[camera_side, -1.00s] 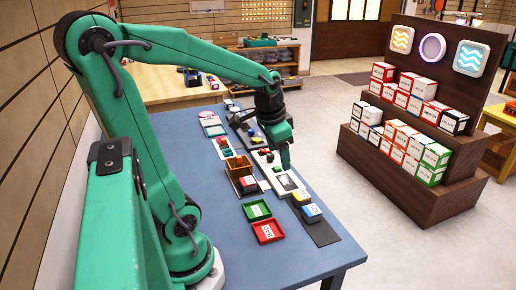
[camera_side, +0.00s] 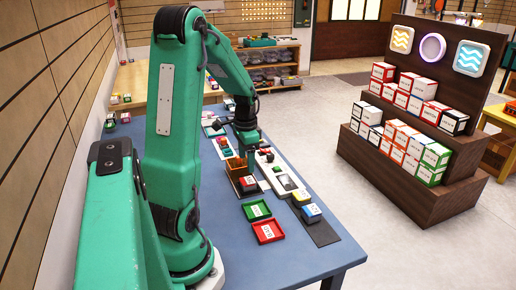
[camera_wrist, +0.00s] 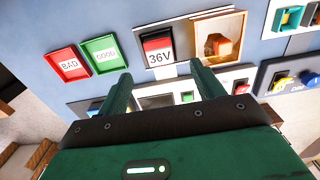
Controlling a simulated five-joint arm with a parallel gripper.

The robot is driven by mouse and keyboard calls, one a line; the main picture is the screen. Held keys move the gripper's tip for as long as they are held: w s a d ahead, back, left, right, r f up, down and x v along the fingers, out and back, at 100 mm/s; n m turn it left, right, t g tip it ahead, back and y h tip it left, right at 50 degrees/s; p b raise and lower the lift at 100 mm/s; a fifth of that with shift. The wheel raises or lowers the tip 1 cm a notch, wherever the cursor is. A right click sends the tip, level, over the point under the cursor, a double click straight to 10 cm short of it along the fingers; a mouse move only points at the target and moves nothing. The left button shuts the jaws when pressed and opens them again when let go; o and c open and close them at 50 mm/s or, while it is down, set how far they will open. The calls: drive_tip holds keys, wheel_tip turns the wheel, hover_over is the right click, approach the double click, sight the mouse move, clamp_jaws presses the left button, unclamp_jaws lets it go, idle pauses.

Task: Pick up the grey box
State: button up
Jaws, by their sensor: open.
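I cannot single out a grey box for certain. The nearest match is a pale grey panel with a dark window (camera_wrist: 155,101), partly hidden between my fingers in the wrist view. My gripper (camera_wrist: 163,86) is open, with its two green fingers apart and nothing seen between them that it holds. In the side view my gripper (camera_side: 250,160) points down over the table, by the wooden box (camera_side: 238,167). A red, black and white box marked 36V (camera_wrist: 158,56) lies just beyond the fingers; it also shows in the side view (camera_side: 249,184).
A green tray (camera_side: 256,210) and a red tray (camera_side: 268,231) lie on the blue table (camera_side: 310,258). Panels with parts run along the far edge. A stepped display (camera_side: 420,170) stands off right.

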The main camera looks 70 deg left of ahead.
sight(248, 180)
drive_tip(key=shift+f, duration=1.3)
drive_tip(key=shift+w+d+f, duration=0.1)
drive_tip(key=shift+f, duration=2.5)
drive_tip(key=shift+c, duration=0.5)
drive_tip(key=c, duration=1)
